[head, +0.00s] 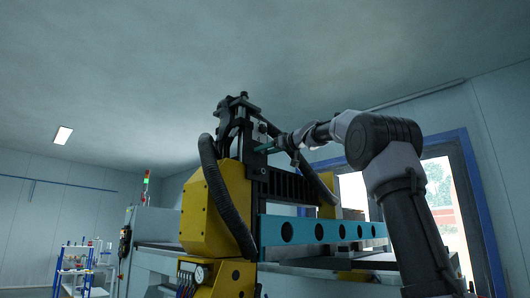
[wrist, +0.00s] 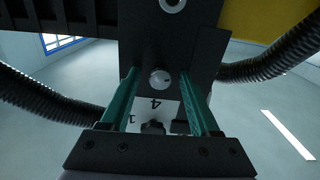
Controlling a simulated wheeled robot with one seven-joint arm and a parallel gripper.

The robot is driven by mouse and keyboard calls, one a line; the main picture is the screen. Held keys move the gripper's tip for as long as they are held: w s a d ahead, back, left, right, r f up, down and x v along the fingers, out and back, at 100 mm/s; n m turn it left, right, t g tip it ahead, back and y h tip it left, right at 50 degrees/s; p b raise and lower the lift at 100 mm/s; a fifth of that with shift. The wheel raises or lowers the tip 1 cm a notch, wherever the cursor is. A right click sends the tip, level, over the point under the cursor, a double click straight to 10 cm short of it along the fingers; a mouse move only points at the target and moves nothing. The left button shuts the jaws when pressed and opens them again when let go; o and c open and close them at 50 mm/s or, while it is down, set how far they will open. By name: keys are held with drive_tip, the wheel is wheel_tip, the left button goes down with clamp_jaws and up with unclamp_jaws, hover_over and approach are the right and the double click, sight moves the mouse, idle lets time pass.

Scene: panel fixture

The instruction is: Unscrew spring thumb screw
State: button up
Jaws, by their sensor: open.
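A light, round screw head (wrist: 160,78) sits on a dark plate (wrist: 165,45) in the wrist view, close to the line between my fingertips. It looks like the spring thumb screw. My gripper (wrist: 158,73) is open, with one green finger on each side of the head and a gap on both sides. In the head view my gripper (head: 265,148) is at the upper part of the machine's black column, and the screw is too small to make out there. A dark knob (wrist: 152,127) shows lower between the fingers, beside a pale label with upside-down numbers.
Black corrugated hoses (wrist: 50,95) run on both sides of the plate. In the head view the yellow machine housing (head: 208,210) stands left of the column. A teal beam with holes (head: 300,230) runs below my arm.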

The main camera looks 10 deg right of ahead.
drive_tip(key=v, duration=1)
drive_tip(key=shift+s+d, duration=0.2)
drive_tip(key=shift+s, duration=0.1)
drive_tip(key=s+a+f+m+g+h, duration=0.2)
drive_tip(key=s+f+m, duration=0.1)
drive_tip(key=s+f, duration=0.55)
drive_tip(key=s+a+f+m+g+h, duration=0.25)
drive_tip(key=s+f, duration=0.25)
drive_tip(key=f, duration=0.7)
drive_tip(key=s+d+f+m+g+h, duration=0.1)
drive_tip(key=s+d+f+m+h, duration=0.1)
drive_tip(key=s+f, duration=0.7)
drive_tip(key=s+d+f+m+g+h, duration=0.1)
drive_tip(key=s+f+m, duration=0.3)
drive_tip(key=s+f, duration=0.4)
wheel_tip(320, 180, down, 7)
drive_tip(key=shift+s+d+f+g+h, duration=0.1)
drive_tip(key=shift+s+d+g+h, duration=0.35)
drive_tip(key=shift+h, duration=0.1)
